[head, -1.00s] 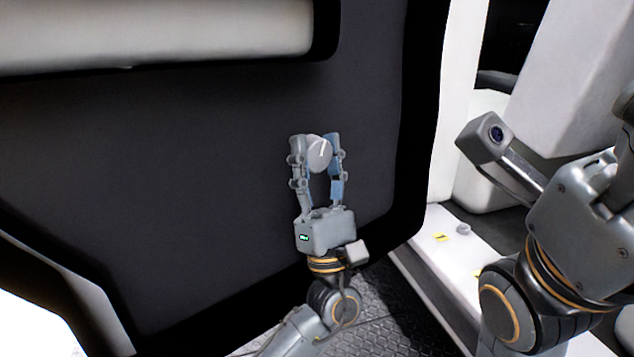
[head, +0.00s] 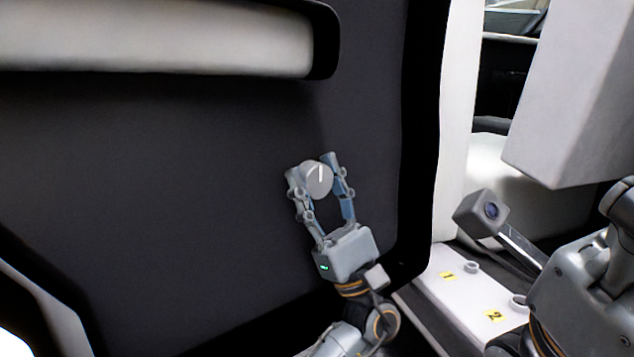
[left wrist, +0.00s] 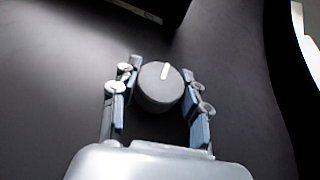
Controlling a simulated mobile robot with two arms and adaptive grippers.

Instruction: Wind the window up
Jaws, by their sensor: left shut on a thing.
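A round grey knob (head: 317,181) with a white pointer line sits on the dark door panel (head: 200,180). In the head view the pointer line stands about upright. My left gripper (head: 313,172) reaches up from below and is shut on the knob, one finger on each side. The left wrist view shows the knob (left wrist: 159,88) between the blue-padded fingers (left wrist: 157,88), its line near the top. The window itself cannot be made out. My right gripper is not in view; only parts of that arm show at the right.
A pale armrest (head: 160,38) runs across the door above the knob. At the right, a white sill (head: 470,290) carries yellow labels numbered 1 (head: 447,277) and 2 (head: 494,316) beside small round fittings. The panel around the knob is bare.

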